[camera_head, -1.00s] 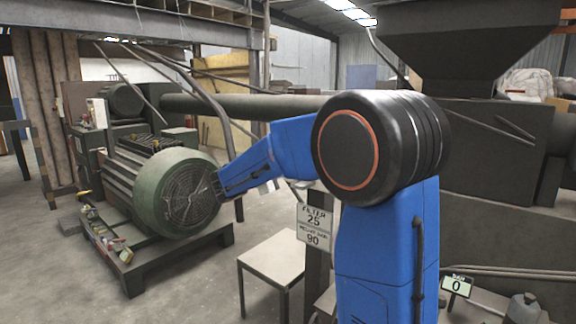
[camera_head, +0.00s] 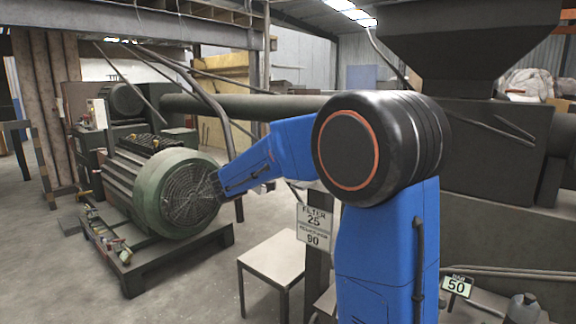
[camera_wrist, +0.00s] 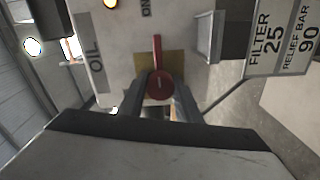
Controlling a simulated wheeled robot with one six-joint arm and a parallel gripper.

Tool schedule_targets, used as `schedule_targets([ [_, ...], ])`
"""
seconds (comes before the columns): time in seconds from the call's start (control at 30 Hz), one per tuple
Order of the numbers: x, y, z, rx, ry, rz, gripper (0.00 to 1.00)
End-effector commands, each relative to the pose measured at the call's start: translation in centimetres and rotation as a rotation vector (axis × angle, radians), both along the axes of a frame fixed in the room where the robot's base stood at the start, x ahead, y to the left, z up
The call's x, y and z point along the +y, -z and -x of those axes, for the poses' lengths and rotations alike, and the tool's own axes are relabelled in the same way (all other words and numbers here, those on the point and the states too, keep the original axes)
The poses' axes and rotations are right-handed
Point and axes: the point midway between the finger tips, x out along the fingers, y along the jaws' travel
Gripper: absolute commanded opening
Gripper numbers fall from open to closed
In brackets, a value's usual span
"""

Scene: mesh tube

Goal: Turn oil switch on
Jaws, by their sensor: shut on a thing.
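The oil switch (camera_wrist: 159,84) shows in the wrist view as a round red knob with a thin red lever. It sits on a yellowish plate on a pale panel, beside an OIL label (camera_wrist: 96,66). My gripper (camera_wrist: 163,98) is shut on the knob, one dark finger on each side. In the head view my own arm hides the switch and gripper.
A small sign (camera_head: 456,286) reads 50. A green motor (camera_head: 178,193) stands left, a small table (camera_head: 273,260) in front.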

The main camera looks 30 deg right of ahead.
Motion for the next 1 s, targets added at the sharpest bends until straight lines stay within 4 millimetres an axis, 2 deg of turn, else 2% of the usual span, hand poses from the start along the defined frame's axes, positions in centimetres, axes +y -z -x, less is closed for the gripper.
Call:
schedule_targets([
  [0.5, 0.01, 0.21, 0.05, -0.017, 0.001, -0.01, 0.08],
  [0.53, 0.01, 0.21, 0.05, -0.016, 0.001, -0.009, 0.33],
  [0.6, 0.01, 0.19, 0.05, -0.016, 0.001, -0.008, 0.49],
  [1.0, 0.46, 0.08, 0.15, -0.018, 0.0, -0.007, 0.49],
])
